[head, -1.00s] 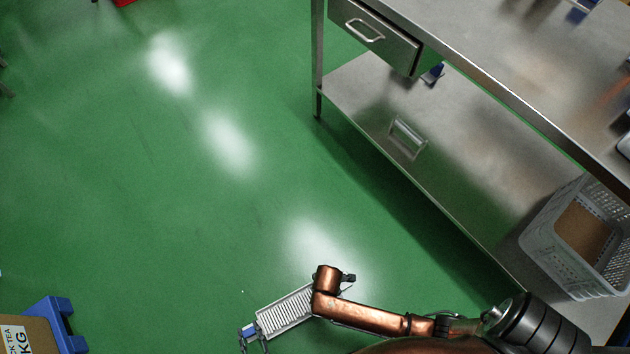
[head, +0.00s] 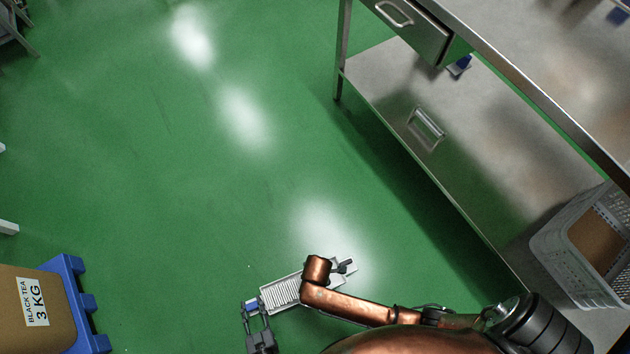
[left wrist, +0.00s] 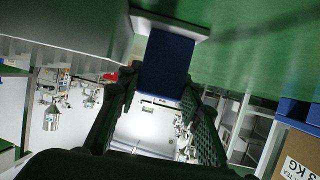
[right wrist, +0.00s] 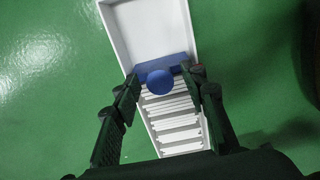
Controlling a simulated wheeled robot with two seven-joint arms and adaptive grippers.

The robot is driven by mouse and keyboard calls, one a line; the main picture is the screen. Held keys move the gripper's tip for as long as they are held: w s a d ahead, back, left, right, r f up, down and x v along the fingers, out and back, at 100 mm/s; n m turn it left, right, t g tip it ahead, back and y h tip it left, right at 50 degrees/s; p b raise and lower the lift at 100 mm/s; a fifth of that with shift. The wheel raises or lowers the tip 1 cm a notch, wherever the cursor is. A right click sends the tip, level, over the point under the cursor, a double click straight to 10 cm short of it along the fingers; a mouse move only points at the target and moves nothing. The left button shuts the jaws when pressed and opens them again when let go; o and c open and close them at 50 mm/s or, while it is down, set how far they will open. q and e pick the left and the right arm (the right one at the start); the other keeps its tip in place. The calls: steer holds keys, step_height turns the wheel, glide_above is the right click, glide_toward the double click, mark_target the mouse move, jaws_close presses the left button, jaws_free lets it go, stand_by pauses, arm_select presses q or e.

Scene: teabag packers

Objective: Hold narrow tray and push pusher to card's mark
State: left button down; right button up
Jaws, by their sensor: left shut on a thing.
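The narrow white tray (head: 280,293) is off the floor at the bottom of the head view, with a row of white packets in it. My left gripper (head: 256,309) is shut on its blue end grip (left wrist: 166,66), which fills the space between the fingers in the left wrist view. In the right wrist view the tray (right wrist: 150,30) has an empty far part and packets (right wrist: 175,125) on the near side of the blue pusher (right wrist: 177,65). My right gripper (right wrist: 163,78) is open, one finger on each side of the pusher's round knob. The card's mark is not visible.
A steel table with a lower shelf (head: 470,180) stands at the right, holding a grey basket (head: 565,240). A cardboard tea box (head: 35,300) rests on a blue stand (head: 75,280) at the lower left. Open green floor (head: 180,190) lies between.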

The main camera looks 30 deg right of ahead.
arm_select(q)
steer(key=shift+d, duration=0.1)
arm_select(e)
steer(key=shift+r, duration=0.1)
arm_select(q)
steer(key=shift+s, duration=0.1)
arm_select(e)
step_height(320, 180, up, 12)
stand_by(0.3)
arm_select(q)
steer(key=c, duration=1.3)
jaws_free()
steer(key=shift+o, duration=0.2)
